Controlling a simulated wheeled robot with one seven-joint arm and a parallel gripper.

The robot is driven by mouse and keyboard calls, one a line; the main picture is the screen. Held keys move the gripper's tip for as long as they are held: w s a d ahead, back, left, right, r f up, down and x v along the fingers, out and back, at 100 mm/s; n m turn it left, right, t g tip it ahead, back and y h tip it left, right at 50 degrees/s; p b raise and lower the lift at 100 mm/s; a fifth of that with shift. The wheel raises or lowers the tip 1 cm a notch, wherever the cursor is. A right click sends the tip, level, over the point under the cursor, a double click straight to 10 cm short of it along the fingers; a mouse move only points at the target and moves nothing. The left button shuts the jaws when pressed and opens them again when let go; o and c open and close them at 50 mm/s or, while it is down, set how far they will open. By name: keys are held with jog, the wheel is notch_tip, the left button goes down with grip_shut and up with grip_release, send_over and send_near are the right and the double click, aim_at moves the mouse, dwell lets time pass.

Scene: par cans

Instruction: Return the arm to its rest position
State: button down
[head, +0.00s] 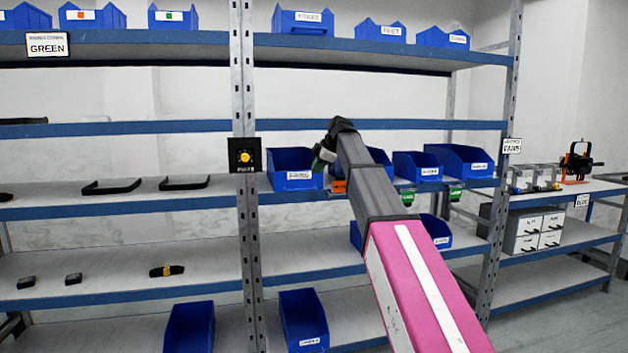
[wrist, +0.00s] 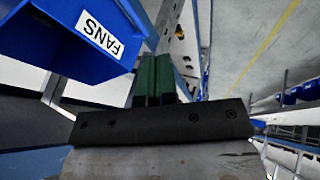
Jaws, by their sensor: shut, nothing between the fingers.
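My arm reaches forward from the lower right in the head view, with a pink sleeve and a dark grey forearm. My gripper (head: 322,158) is at its far end, near the shelf with blue bins, and looks small and partly hidden by the wrist. In the wrist view my gripper (wrist: 154,78) shows green fingers close together beyond a black bar, with nothing seen between them. A blue bin labelled FANS (wrist: 70,35) is close to the fingers on the upper left of the wrist view.
A blue bin (head: 293,170) stands on the middle shelf just left of my gripper, with more bins (head: 417,166) to the right. A steel upright (head: 243,90) carries a black box with a yellow knob (head: 244,156). Black handles (head: 184,182) lie on the left shelf. Floor (head: 560,325) is clear at lower right.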

jog(key=s+d+f+m+h, duration=0.1)
jog(key=s+d+f+m, duration=0.3)
jog(key=f, duration=0.7)
jog(key=s+d+f+m+g+h, duration=0.1)
jog(key=s+d+f+m, duration=0.25)
jog(key=f, duration=0.85)
jog(key=s+d+f+m+h, duration=0.1)
jog(key=s+d+f+m, duration=0.25)
jog(key=f, duration=0.75)
jog(key=s+d+f+m+g+h, duration=0.1)
jog(key=s+d+f+m, duration=0.3)
jog(key=s+f, duration=0.6)
jog(key=s+d+f+m+g+h, duration=0.1)
jog(key=s+d+f+m, duration=0.4)
jog(key=s+f, duration=0.6)
jog(key=shift+s+d+g, duration=0.25)
jog(key=shift+d+g, duration=0.05)
jog(key=shift+d, duration=0.05)
